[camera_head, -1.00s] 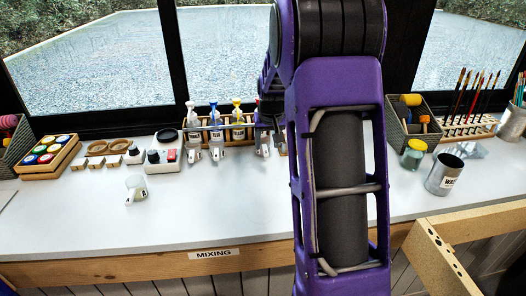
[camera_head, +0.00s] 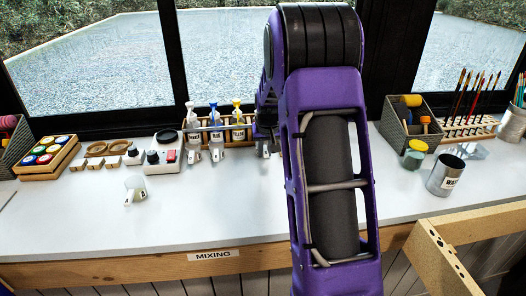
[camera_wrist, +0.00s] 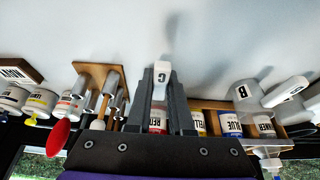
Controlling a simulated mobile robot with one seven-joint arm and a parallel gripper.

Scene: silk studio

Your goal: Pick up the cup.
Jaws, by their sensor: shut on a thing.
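In the wrist view, my gripper (camera_wrist: 161,105) has its two grey fingers close together around a small white piece marked with a letter like G or C (camera_wrist: 161,72). This piece looks like part of a cup; the rest of it is hard to make out. A pale cup marked B (camera_wrist: 245,95) stands to the right, apart from the fingers. In the head view, small clear cups (camera_head: 194,153) stand before the bottle rack, and one lettered cup (camera_head: 135,190) stands alone at the left.
The bottle rack (camera_head: 238,141) stands by the window, with RED and BLUE labels showing in the wrist view. Paint pots (camera_head: 45,152) are at left. A grey bin (camera_head: 411,128), jar (camera_head: 413,158) and metal can (camera_head: 445,176) are at right. The front table middle is clear.

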